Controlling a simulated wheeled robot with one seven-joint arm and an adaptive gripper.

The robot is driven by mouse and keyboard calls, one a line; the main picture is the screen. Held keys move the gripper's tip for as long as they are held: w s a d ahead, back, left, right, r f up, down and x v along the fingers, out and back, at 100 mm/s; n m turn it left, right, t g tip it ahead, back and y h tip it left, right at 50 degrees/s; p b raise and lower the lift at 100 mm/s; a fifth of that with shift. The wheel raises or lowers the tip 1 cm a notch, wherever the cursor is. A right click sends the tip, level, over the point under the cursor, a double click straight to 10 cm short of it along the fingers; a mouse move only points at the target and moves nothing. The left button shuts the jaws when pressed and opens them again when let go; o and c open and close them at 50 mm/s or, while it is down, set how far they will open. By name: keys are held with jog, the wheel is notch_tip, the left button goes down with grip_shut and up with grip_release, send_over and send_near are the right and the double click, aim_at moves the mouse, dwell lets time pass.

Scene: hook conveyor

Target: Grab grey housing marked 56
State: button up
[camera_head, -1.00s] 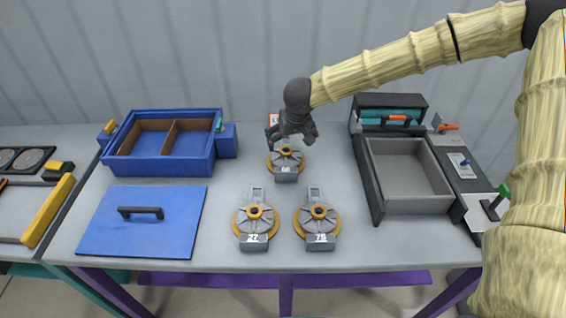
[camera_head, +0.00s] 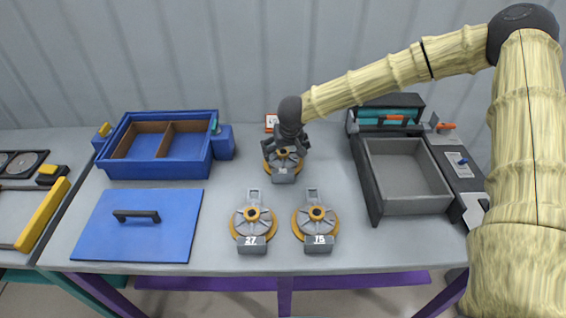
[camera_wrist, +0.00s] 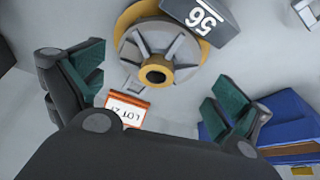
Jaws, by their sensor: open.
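The grey housing marked 56 (camera_wrist: 205,20) has a round ribbed body with an orange-yellow rim and a brass-coloured centre ring. In the head view the housing (camera_head: 284,175) stands at the back middle of the table, partly hidden by my gripper. My gripper (camera_head: 285,145) is above and behind it. In the wrist view my gripper (camera_wrist: 160,95) is open, with a green-padded finger on either side, and nothing is between them. The housing's centre ring lies between the two fingers' lines, a little beyond the tips.
A blue divided box (camera_head: 135,170) and blue lid (camera_head: 95,238) are at left. A grey open bin (camera_head: 410,205) is at right. An orange-edged lot card (camera_wrist: 126,110) lies behind the housing.

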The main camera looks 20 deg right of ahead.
aim_at(284, 153)
jog(key=shift+p+x, duration=0.65)
jog(key=shift+x, duration=0.65)
jog(key=shift+w+p+x, duration=0.2)
jog(key=shift+p+x, duration=0.1)
jog(key=shift+x, duration=0.95)
jog(key=shift+d+r, duration=0.1)
jog(key=shift+r, duration=0.05)
jog(key=c, duration=1.1)
